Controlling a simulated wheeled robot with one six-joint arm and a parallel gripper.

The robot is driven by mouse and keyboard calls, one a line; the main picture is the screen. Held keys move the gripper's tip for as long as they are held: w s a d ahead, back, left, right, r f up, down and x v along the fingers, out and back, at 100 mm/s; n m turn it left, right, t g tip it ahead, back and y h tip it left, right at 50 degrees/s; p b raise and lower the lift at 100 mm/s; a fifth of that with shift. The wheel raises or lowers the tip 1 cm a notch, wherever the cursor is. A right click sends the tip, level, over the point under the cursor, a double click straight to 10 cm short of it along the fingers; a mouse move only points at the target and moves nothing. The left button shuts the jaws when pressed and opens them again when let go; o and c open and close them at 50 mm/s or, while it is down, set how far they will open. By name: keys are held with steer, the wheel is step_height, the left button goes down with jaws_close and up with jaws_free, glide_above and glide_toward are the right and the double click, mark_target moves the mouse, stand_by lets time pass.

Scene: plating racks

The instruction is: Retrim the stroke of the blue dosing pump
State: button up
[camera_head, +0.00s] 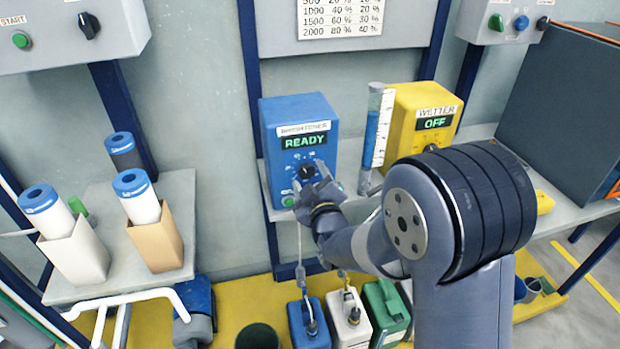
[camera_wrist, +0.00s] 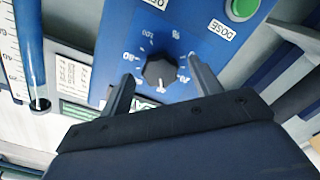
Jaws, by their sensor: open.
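The blue dosing pump (camera_head: 270,115) stands on the shelf at the middle, its display reading READY. Its label seems to read BRIGHTENER. A black stroke knob (camera_wrist: 160,70) with a dial scale is on its front face; the wrist view shows it upside down. My gripper (camera_head: 312,187) is at the pump's front. In the wrist view my gripper (camera_wrist: 158,82) is open, with one finger on each side of the knob. Neither finger visibly touches it. A green DOSE button (camera_wrist: 242,8) sits beside the dial. In the head view my fingers partly cover the dial.
A yellow pump (camera_head: 415,100) labelled WETTER, display OFF, stands to the right. A clear graduated cylinder (camera_head: 376,130) with blue liquid stands between the pumps. Blue, white and green canisters (camera_head: 310,325) stand below. A left shelf (camera_head: 178,200) holds cartridges.

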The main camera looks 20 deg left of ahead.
steer(key=shift+c, duration=0.6)
steer(key=c, duration=0.8)
steer(key=shift+c, duration=0.2)
steer(key=shift+f+b, duration=0.1)
steer(key=shift+b, duration=0.25)
steer(key=m+b, duration=0.1)
steer(key=b, duration=0.1)
steer(key=m+b, duration=0.1)
steer(key=shift+f+m+b, duration=0.2)
steer(key=shift+m+b, duration=0.1)
steer(key=shift+b, duration=0.1)
steer(key=m+b, duration=0.3)
steer(key=b, duration=0.1)
steer(key=shift+m+b, duration=0.3)
steer(key=shift+b, duration=0.1)
steer(key=m+b, duration=0.4)
steer(key=shift+r+b, duration=0.1)
steer(key=shift+b, duration=0.2)
steer(key=shift+r+m+b, duration=0.15)
steer(key=shift+m+b, duration=0.85)
steer(key=shift+m, duration=0.2)
